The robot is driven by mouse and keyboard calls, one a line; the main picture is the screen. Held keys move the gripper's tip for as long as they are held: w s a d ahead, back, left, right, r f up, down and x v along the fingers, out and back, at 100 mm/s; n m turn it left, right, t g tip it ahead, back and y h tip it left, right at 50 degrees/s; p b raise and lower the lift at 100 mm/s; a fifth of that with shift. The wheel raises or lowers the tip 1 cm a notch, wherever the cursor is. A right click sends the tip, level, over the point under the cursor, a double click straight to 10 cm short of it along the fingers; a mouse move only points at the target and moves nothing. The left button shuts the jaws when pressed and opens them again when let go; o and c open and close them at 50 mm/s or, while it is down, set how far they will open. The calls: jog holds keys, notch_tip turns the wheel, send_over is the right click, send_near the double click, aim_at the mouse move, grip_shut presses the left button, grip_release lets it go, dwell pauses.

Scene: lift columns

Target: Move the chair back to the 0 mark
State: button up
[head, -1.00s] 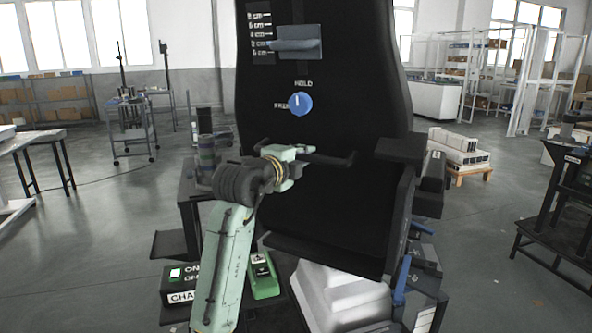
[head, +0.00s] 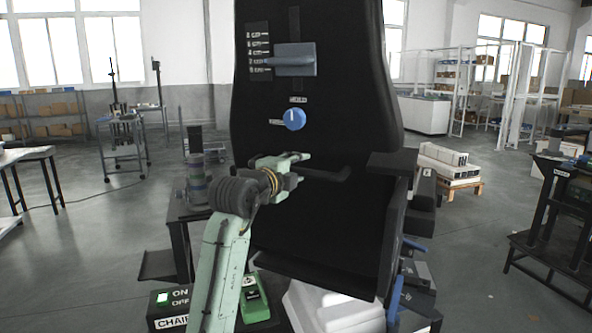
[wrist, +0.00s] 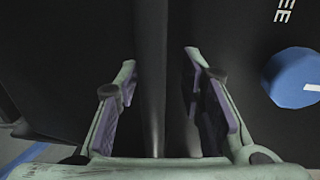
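The black chair back (head: 340,110) stands upright in the head view. On it is a blue-grey slider block (head: 295,60) beside a vertical cm scale (head: 257,50). Its left tip is about level with the second-lowest mark, which looks like 2. My gripper (head: 304,164) is in front of the chair back, below the knob. In the wrist view its fingers (wrist: 160,105) are apart, with a dark bar (wrist: 151,70) between them.
The chair's armrest (head: 392,162) is right of my gripper and its seat (head: 315,265) below. A switch box marked ON/OFF (head: 172,312), lit green, and a green device (head: 254,300) are low in front. A small dark table (head: 200,212) is at the left.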

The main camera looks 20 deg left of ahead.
jog(key=shift+f, duration=0.1)
jog(key=f+v, duration=0.1)
jog(key=v, duration=1.1)
jog(key=shift+r, duration=0.5)
